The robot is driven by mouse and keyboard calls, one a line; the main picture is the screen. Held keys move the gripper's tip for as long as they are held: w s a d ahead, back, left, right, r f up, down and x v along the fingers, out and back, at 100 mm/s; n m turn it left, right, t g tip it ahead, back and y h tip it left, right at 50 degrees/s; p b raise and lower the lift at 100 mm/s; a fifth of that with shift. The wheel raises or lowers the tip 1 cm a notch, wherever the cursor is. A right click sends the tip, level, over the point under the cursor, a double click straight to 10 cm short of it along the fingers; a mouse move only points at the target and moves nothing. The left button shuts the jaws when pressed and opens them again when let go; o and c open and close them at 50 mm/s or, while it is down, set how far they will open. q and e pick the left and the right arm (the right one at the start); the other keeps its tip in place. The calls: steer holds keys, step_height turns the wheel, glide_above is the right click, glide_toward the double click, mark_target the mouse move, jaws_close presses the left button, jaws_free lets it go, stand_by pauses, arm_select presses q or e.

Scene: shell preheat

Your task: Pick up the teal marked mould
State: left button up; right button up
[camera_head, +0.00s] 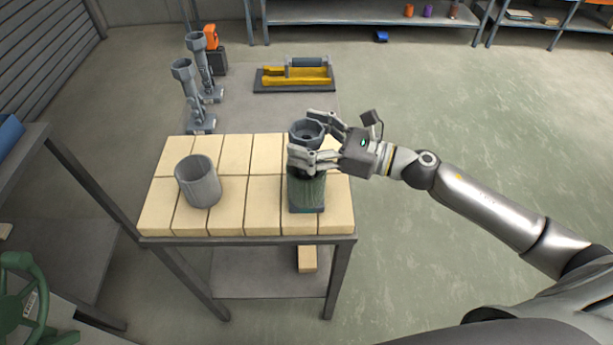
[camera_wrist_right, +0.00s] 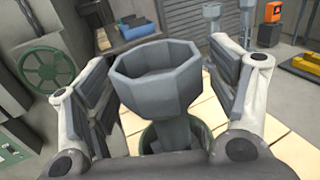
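A grey octagonal funnel-shaped cup on a stem (camera_head: 307,133) stands upright at the right part of the brick-topped table; it fills the middle of the right wrist view (camera_wrist_right: 157,78). Below it is a dark green-teal body (camera_head: 306,192), whose green rim (camera_wrist_right: 150,138) shows around the stem in the wrist view. I take these together as the teal marked mould, but cannot make out a separate mark. My right gripper (camera_head: 318,140) reaches in from the right, its fingers spread on either side of the cup and stem, with gaps visible in the wrist view. My left gripper is not in view.
A plain grey cylinder (camera_head: 198,182) stands on the left of the table's pale bricks (camera_head: 246,220). Two grey funnel-topped pieces (camera_head: 184,72) stand behind, near an orange item (camera_head: 210,36). A yellow fixture (camera_head: 296,75) lies farther back. The floor at right is clear.

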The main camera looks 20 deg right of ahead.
steer(key=c, duration=1.7)
steer(key=shift+r, duration=0.1)
jaws_close()
